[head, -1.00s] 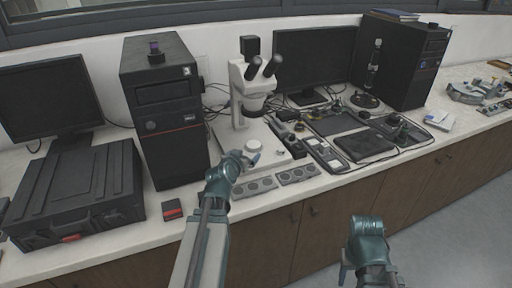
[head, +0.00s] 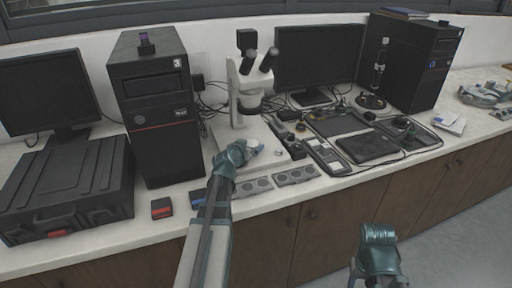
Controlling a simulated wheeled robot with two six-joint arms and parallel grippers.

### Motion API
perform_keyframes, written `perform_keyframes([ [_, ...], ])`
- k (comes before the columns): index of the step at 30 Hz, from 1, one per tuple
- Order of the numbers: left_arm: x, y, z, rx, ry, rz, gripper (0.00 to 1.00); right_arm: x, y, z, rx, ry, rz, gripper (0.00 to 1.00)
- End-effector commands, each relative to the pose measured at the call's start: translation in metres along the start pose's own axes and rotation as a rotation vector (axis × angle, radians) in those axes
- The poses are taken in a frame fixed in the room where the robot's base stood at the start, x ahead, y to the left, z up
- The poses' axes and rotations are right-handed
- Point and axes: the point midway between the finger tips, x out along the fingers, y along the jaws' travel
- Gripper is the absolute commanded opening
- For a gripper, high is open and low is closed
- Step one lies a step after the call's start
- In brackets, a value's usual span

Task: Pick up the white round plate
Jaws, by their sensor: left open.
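The white round plate (head: 253,145) lies on the pale base (head: 226,132) of the microscope (head: 247,86), below its lens. Most of the plate is hidden behind my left gripper. My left gripper (head: 254,151) is open, with its fingertips at the plate; I cannot tell whether they touch it. My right gripper (head: 353,277) hangs low at the bottom of the view, away from the counter top, and its jaws do not show clearly.
Black trays and tools (head: 338,124) lie to the right. A black computer tower (head: 158,105) stands left, with a small red-and-black box (head: 161,208) in front of it.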

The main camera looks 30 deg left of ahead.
Motion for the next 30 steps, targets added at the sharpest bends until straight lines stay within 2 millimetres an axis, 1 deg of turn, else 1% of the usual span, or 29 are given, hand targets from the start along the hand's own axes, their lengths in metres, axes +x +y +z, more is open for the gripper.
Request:
perform_keyframes([
  [5, -0.0006, -0.0001, -0.0002, 0.000, 0.000, 0.000, 1.00, -0.0005, -0.0001, 0.0001, 0.000, 0.000, 0.000, 0.50],
  [8, -0.0007, 0.0000, -0.0002, 0.000, 0.000, 0.000, 0.84, -0.0005, -0.0001, 0.0001, 0.000, 0.000, 0.000, 0.50],
  [12, -0.0007, 0.0001, -0.0002, 0.000, 0.000, 0.000, 0.59, -0.0005, 0.0000, 0.0001, 0.000, 0.000, 0.000, 0.50],
  [17, -0.0007, 0.0001, -0.0002, 0.000, 0.000, 0.000, 0.30, -0.0005, 0.0000, 0.0001, 0.000, 0.000, 0.000, 0.50],
  [18, -0.0007, 0.0001, -0.0002, 0.000, 0.000, 0.000, 0.23, -0.0005, 0.0000, 0.0001, 0.000, 0.000, 0.000, 0.50],
  [19, -0.0007, 0.0002, -0.0002, 0.000, 0.000, 0.000, 0.19, -0.0005, 0.0000, 0.0001, 0.000, 0.000, 0.000, 0.50],
  [26, -0.0008, 0.0003, -0.0007, 0.000, 0.000, 0.000, 0.19, -0.0009, 0.0000, 0.0002, 0.000, 0.000, 0.000, 0.50],
  [30, -0.0020, 0.0015, -0.0050, 0.001, 0.000, 0.000, 0.19, -0.0053, 0.0004, 0.0004, 0.000, 0.000, 0.000, 0.50],
])
